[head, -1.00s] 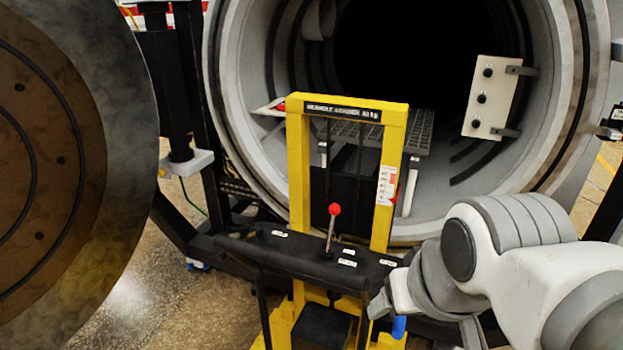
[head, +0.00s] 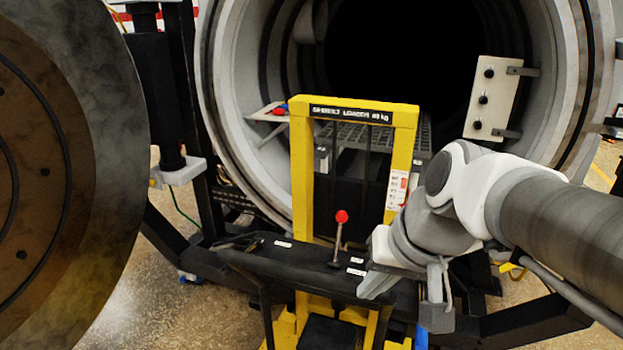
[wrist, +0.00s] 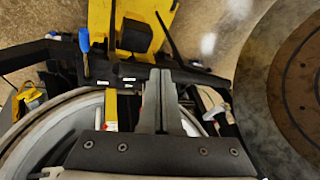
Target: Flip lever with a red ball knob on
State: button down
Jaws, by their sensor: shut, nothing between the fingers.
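The lever with the red ball knob (head: 341,217) stands up from the black panel (head: 280,252) of the yellow loader frame in the head view. Its thin metal shaft leans slightly, with the knob toward the right. My gripper (head: 370,291) is in front and to the right of the lever, lower than the knob, with a gap between them in the picture. Its fingers are shut and empty. In the wrist view the shut fingers (wrist: 161,73) point toward the black panel; I cannot make out the lever there.
The yellow frame (head: 303,180) rises behind the lever. The round furnace opening (head: 228,100) is behind it, and the big round door (head: 115,150) is at the left. A blue handle shows in the wrist view (wrist: 84,40). Space left of the lever above the panel is clear.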

jog(key=w+f+m+y+b, duration=0.1)
jog(key=w, duration=0.2)
jog(key=w+a+f+m+y+b, duration=0.1)
jog(key=w+f, duration=0.1)
jog(key=w, duration=0.2)
jog(key=w+a+f+m+y+b, duration=0.1)
jog(key=w+y, duration=0.1)
jog(key=w, duration=0.2)
jog(key=shift+a+f, duration=0.2)
jog(key=w+d+f+m+t+y+b, duration=0.1)
jog(key=w+d+f+m+y+b, duration=0.2)
jog(key=w, duration=0.7)
jog(key=m+t+b, duration=0.4)
jog(key=m+t, duration=0.3)
send_near(339, 234)
jog(key=d, duration=0.2)
jog(key=w+d+r, duration=0.1)
jog(key=shift+w+d, duration=0.1)
jog(key=shift+d, duration=0.2)
jog(key=x, duration=1)
jog(key=shift+a+b, duration=0.15)
jog(key=shift+b, duration=0.25)
jog(key=shift+b, duration=0.35)
